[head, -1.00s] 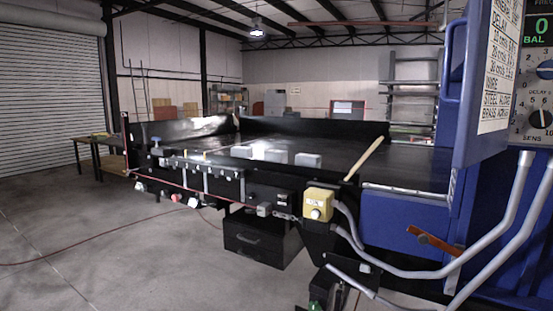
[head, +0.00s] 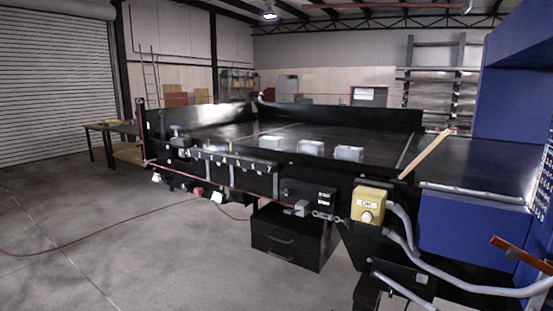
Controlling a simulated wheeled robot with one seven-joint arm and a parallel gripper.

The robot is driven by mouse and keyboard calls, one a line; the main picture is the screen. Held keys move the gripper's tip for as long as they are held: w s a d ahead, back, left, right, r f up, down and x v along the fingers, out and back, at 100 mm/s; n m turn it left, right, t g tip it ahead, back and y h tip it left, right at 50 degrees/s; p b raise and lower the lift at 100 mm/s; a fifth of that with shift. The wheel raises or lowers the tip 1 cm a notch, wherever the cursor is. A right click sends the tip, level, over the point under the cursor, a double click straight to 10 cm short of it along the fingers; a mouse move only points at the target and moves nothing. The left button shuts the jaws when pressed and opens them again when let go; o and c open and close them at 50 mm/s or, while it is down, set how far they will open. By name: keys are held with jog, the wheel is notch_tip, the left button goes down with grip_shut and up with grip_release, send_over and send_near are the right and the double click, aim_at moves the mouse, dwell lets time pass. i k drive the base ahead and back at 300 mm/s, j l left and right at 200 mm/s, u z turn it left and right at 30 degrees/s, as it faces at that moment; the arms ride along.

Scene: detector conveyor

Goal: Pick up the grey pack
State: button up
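Three small light-grey packs sit in a row on the black conveyor (head: 385,147), near its front edge. They are the left pack (head: 271,142), the middle pack (head: 310,147) and the right pack (head: 349,153). They look alike in shape and colour at this distance, so I cannot tell which one is meant by the grey pack. They stand apart from each other. My gripper is not in view.
A wooden stick (head: 427,154) leans up at the conveyor's right part, beside the blue detector housing (head: 470,225). A yellow box (head: 369,203) and grey conduits jut from the front. A black drawer unit (head: 292,236) stands below. The concrete floor (head: 110,220) at left is open.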

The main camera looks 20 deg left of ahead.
aim_at(305, 147)
jog(key=i+j+u, duration=0.25)
jog(key=u, duration=0.2)
jog(key=i+j+u, duration=0.4)
jog(key=i+u, duration=0.2)
jog(key=u, duration=0.25)
jog(key=i+u, duration=0.3)
jog(key=u, duration=0.15)
jog(key=i+j+u, duration=0.1)
jog(key=i+u, duration=0.15)
jog(key=i, duration=0.65)
jog(key=i+z, duration=0.25)
jog(key=z, duration=0.15)
jog(key=i+z, duration=0.25)
jog(key=z, duration=0.15)
jog(key=i+j+z, duration=0.1)
jog(key=i+z, duration=0.15)
jog(key=z, duration=0.2)
jog(key=i+z, duration=0.2)
jog(key=z, duration=0.2)
jog(key=i+z, duration=0.25)
jog(key=z, duration=0.15)
jog(key=i+j+z, duration=0.15)
jog(key=z, duration=0.25)
jog(key=i+j+z, duration=0.2)
jog(key=z, duration=0.2)
